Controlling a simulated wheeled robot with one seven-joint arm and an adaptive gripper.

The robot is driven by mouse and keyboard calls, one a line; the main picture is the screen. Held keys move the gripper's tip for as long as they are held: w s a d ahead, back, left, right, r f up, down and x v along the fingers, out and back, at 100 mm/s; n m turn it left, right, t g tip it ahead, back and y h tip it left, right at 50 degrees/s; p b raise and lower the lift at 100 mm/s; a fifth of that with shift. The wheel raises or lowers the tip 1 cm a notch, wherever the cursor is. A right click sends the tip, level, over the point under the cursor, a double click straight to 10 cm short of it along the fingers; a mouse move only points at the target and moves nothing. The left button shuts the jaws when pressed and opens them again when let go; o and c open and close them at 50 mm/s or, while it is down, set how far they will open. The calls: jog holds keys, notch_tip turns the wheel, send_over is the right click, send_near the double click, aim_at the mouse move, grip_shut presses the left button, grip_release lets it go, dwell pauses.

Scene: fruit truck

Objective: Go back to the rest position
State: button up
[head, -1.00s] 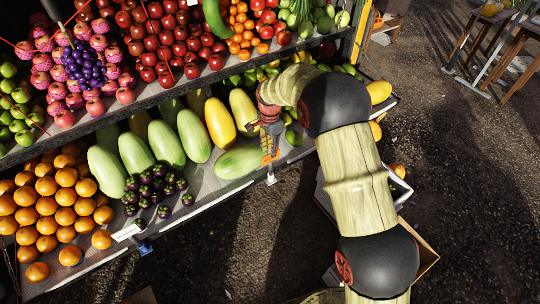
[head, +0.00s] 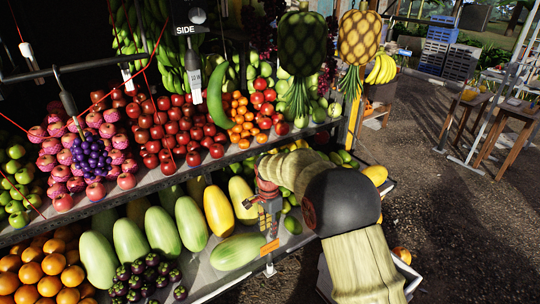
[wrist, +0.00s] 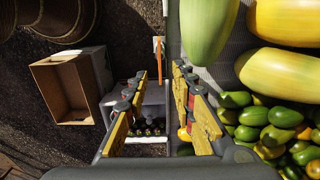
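My gripper (head: 269,232) hangs at the front edge of the lower shelf, just right of a pale green melon (head: 237,252) lying on its side. In the wrist view my gripper (wrist: 160,78) has its two yellow-padded fingers apart, with nothing held between them. My arm reaches from the lower right of the head view over the shelf edge, bent at a dark round joint. The arm hides part of the shelf's right end.
The upper shelf's front edge (head: 160,183) runs close above my gripper. Pineapples (head: 303,45) hang at the upper right. The wrist view shows an open wooden crate (wrist: 46,78) at left, melons (wrist: 205,28) and mangoes (wrist: 277,136) at right. Open ground (head: 440,210) lies right of the stall.

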jog(key=shift+f+n, duration=0.1)
jog(key=shift+n, duration=1)
jog(key=s+d+n+g, duration=0.1)
jog(key=s+d+n, duration=0.2)
jog(key=s+n, duration=0.3)
jog(key=s+d+r+n+t, duration=0.1)
jog(key=s+d+r, duration=0.4)
jog(key=s, duration=0.5)
jog(key=s+d+r+n+t, duration=0.1)
jog(key=s+d+r+t, duration=0.2)
jog(key=s+d+r, duration=0.3)
jog(key=s+d+r+n+t, duration=0.1)
jog(key=s+d+r, duration=0.4)
jog(key=s+r, duration=0.7)
jog(key=shift+s+d+r+t, duration=0.3)
jog(key=shift+s+t, duration=0.5)
jog(key=shift+s, duration=1.15)
jog(key=shift+d+f, duration=0.1)
